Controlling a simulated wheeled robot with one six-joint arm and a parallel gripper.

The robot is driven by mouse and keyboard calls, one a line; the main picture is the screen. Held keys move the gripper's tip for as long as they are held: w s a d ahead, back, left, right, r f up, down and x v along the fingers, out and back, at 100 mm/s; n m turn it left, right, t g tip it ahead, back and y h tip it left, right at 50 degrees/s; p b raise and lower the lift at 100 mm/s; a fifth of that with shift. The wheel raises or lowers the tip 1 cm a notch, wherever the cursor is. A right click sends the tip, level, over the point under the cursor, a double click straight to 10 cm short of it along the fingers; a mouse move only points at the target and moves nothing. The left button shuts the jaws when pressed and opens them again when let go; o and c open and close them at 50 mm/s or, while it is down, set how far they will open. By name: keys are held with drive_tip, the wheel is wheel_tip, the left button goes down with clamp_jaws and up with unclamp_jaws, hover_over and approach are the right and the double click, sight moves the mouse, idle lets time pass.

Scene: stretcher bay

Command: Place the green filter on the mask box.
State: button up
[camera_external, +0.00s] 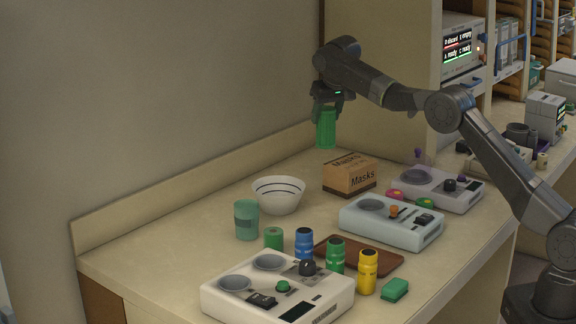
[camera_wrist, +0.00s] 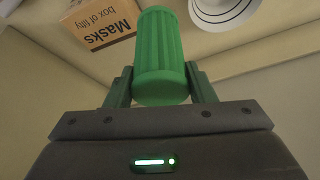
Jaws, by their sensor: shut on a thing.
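The green filter is a ribbed green cylinder (camera_external: 325,129). My gripper (camera_external: 326,108) is shut on it and holds it upright in the air, above and a little left of the mask box in the external view. In the wrist view the filter (camera_wrist: 160,55) sits between the two fingers of my gripper (camera_wrist: 160,85). The mask box (camera_external: 350,179) is a brown cardboard box marked "Masks", standing on the counter near the back wall. It also shows at the upper left of the wrist view (camera_wrist: 98,24), apart from the filter.
A white bowl (camera_external: 278,195) with dark rings stands left of the box. A pale device (camera_external: 391,222) stands in front of it, with another device (camera_external: 441,190) to the right. Several bottles, a teal cup (camera_external: 246,220) and a brown tray (camera_external: 385,259) stand nearer the front.

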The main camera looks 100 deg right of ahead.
drive_tip(key=s+d+r+m, duration=0.1)
drive_tip(key=s+d, duration=0.1)
drive_tip(key=s, duration=0.2)
drive_tip(key=s+d+m, duration=0.1)
drive_tip(key=s+d, duration=0.2)
drive_tip(key=s, duration=0.2)
wheel_tip(320, 180, down, 9)
drive_tip(key=shift+s+f+g+b, duration=0.2)
drive_tip(key=shift+g+b, duration=0.1)
drive_tip(key=shift+b, duration=0.1)
drive_tip(key=shift+a, duration=0.1)
drive_tip(key=shift+w+f, duration=0.1)
drive_tip(key=shift+f, duration=0.1)
drive_tip(key=o, duration=1.1)
drive_tip(key=shift+c, duration=0.2)
drive_tip(key=shift+r, duration=0.1)
